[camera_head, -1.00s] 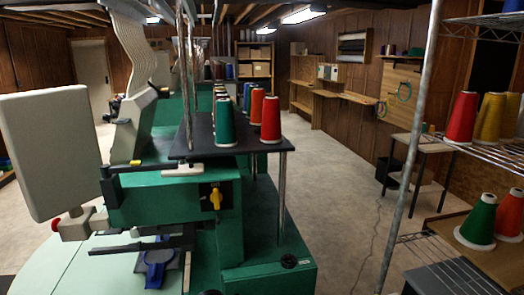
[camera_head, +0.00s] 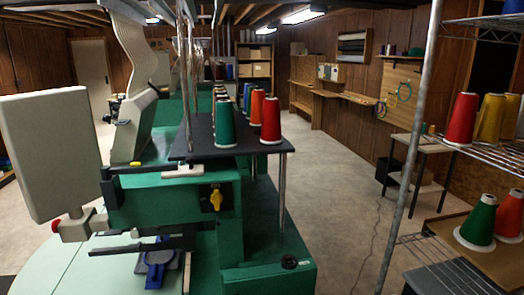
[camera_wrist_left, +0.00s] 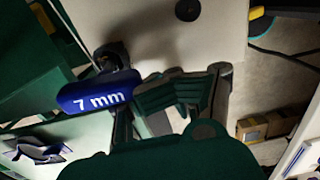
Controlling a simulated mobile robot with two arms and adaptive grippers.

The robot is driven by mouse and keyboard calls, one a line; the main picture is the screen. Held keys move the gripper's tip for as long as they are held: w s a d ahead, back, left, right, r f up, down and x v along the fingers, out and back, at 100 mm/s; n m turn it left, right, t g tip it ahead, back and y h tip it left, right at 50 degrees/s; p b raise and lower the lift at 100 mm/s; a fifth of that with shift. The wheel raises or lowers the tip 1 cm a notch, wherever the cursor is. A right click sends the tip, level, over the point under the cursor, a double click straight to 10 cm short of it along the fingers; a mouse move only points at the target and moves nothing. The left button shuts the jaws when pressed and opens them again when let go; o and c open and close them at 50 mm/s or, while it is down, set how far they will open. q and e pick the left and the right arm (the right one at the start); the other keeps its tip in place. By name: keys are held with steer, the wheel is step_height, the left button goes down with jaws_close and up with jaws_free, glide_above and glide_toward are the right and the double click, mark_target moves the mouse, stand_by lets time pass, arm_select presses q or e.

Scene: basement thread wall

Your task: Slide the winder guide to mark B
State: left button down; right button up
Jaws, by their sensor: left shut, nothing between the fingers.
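I cannot pick out the winder guide or a mark B for certain in either view. The green machine (camera_head: 170,205) stands in the left half of the head view, with a yellow knob (camera_head: 216,199) on its front and a small yellow piece (camera_head: 135,163) higher up at the left. In the left wrist view, my left gripper (camera_wrist_left: 181,94) has its ribbed fingers together with nothing between them. My right gripper is in neither view.
Thread cones, including a red one (camera_head: 271,120), stand on a dark shelf (camera_head: 185,148) on the machine. The concrete floor (camera_head: 335,190) between is clear.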

arm_select(q)
steer(key=shift+s, duration=0.25)
steer(key=shift+s+d, duration=0.1)
steer(key=shift+s, duration=0.65)
stand_by(0.3)
steer(key=shift+d, duration=0.1)
steer(key=c, duration=1.3)
jaws_free()
steer(key=shift+r, duration=0.15)
